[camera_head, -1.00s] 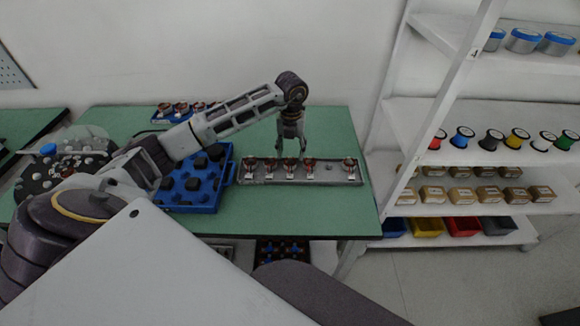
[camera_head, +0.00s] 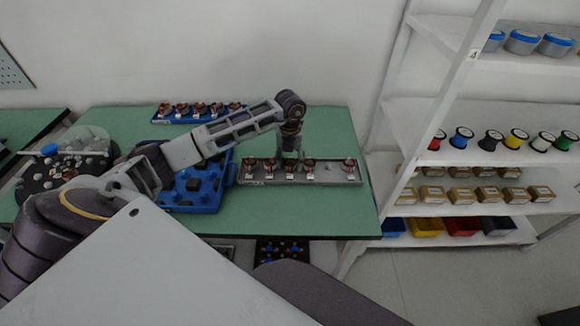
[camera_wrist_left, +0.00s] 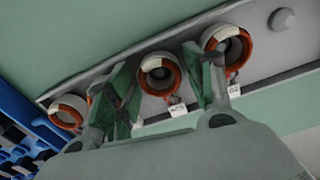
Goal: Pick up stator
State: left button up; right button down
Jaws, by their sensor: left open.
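A grey tray (camera_head: 330,177) on the green table holds a row of several copper-and-white stators, with one gap towards its right end. My left gripper (camera_head: 289,158) is low over the middle of the row. In the left wrist view its two fingers (camera_wrist_left: 162,82) are open, one on either side of a stator (camera_wrist_left: 157,76). I cannot tell if they touch it. Another stator (camera_wrist_left: 228,48) stands just right of the right finger. One more stator (camera_wrist_left: 68,112) is at the left, and another is mostly hidden behind the left finger. My right gripper is not in view.
A blue tray (camera_head: 207,203) with dark parts lies left of the grey tray, under my arm. Another blue tray (camera_head: 160,117) with stators is at the back. A round fixture (camera_head: 40,178) stands at left. Shelves (camera_head: 470,150) stand at right. The table's front is clear.

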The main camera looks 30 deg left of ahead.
pick_arm(q)
jog(key=shift+f, duration=0.25)
jog(key=c, duration=0.9)
jog(key=shift+o, duration=0.2)
jog(key=shift+r, duration=0.15)
notch_tip(320, 180, up, 10)
dwell(0.3)
dwell(0.6)
